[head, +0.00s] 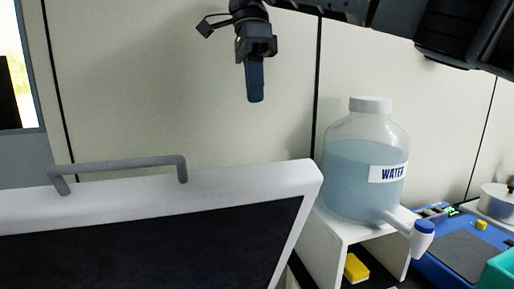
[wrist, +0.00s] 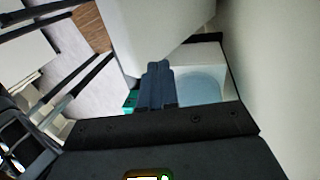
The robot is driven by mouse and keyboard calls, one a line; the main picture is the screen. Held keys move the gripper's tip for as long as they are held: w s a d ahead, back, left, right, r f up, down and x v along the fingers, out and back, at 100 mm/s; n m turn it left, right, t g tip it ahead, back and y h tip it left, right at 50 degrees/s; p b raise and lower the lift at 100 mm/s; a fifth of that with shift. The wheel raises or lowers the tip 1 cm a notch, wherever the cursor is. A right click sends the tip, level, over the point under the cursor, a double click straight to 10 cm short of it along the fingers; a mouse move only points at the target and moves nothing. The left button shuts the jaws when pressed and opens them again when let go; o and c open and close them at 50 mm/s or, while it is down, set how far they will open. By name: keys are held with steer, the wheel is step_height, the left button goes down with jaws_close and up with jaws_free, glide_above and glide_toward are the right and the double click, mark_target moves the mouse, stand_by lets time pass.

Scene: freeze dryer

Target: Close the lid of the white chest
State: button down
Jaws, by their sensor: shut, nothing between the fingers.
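The white chest's lid (head: 230,183) stands raised at the lower left of the head view, its dark inner face toward the camera. A grey bar handle (head: 125,163) sits along its top edge. My gripper (head: 256,98) hangs fingers down, shut and empty, above the lid's right part in the picture and apart from it there. In the wrist view, my shut fingers (wrist: 157,65) show at the centre, with a large pale surface (wrist: 165,25) just beyond them that may be the lid. The chest's body is not clearly seen.
A big water bottle (head: 365,165) with a spigot stands on a white stand (head: 338,235) right of the lid. A yellow sponge (head: 356,268) lies under it. A blue device (head: 455,255) and a teal container (head: 499,270) are farther right. A pale panelled wall (head: 180,80) stands behind.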

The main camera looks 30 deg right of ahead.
steer(key=shift+s+a+f+p, duration=0.25)
steer(key=shift+s+f, duration=0.7)
steer(key=shift+f, duration=0.85)
steer(key=shift+s+a+f+p, duration=0.1)
steer(key=shift+s+f+p, duration=0.1)
steer(key=shift+s+f, duration=1.2)
steer(key=shift+s+a+f+p, duration=0.25)
steer(key=shift+s+f, duration=0.25)
steer(key=shift+f, duration=1.75)
